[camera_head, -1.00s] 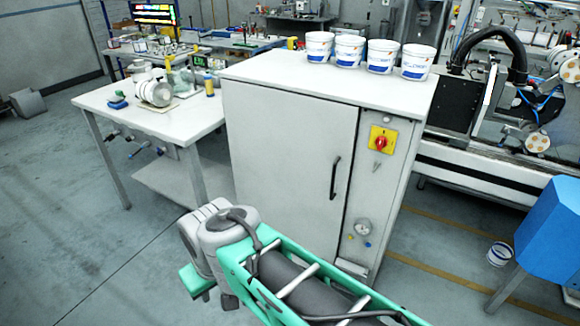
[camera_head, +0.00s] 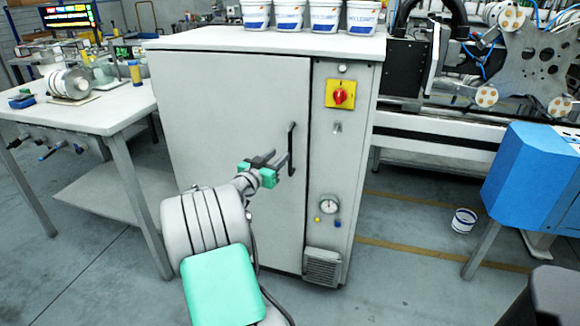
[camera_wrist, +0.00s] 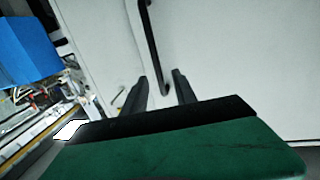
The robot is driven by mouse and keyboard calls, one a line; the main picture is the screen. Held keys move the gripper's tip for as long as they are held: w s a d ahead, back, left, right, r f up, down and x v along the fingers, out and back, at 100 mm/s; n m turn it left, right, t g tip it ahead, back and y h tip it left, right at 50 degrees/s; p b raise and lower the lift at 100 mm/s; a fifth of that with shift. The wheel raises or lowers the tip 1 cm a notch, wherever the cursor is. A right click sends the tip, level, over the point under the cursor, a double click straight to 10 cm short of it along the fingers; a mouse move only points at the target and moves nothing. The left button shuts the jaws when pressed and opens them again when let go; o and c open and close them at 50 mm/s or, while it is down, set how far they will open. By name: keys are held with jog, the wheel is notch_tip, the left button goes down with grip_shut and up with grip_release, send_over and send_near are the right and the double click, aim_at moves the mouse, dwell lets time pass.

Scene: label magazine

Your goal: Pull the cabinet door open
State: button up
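The white cabinet door (camera_head: 225,130) is closed, flush with the cabinet front. Its black vertical bar handle (camera_head: 291,149) is near the door's right edge. My gripper (camera_head: 280,158) is just left of the handle at about mid-height, its two dark fingers pointing toward it. In the wrist view my gripper (camera_wrist: 163,82) shows its fingers spread with a gap between them. The handle (camera_wrist: 154,45) crosses above and its lower end shows between the fingertips. I cannot tell whether a finger touches the handle.
Right of the door, the cabinet panel has a red switch on yellow (camera_head: 340,94) and a gauge (camera_head: 329,204). White buckets (camera_head: 289,14) stand on top. A table (camera_head: 110,112) is at left, a blue box (camera_head: 535,180) at right, and a small bucket (camera_head: 464,220) on the floor.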

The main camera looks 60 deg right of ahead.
aim_at(289, 146)
jog(key=d, duration=0.5)
jog(key=s+d, duration=0.1)
jog(key=d, duration=0.2)
jog(key=shift+r, duration=0.25)
jog(key=shift+w, duration=0.1)
jog(key=shift+c, duration=0.5)
grip_shut()
dwell(0.4)
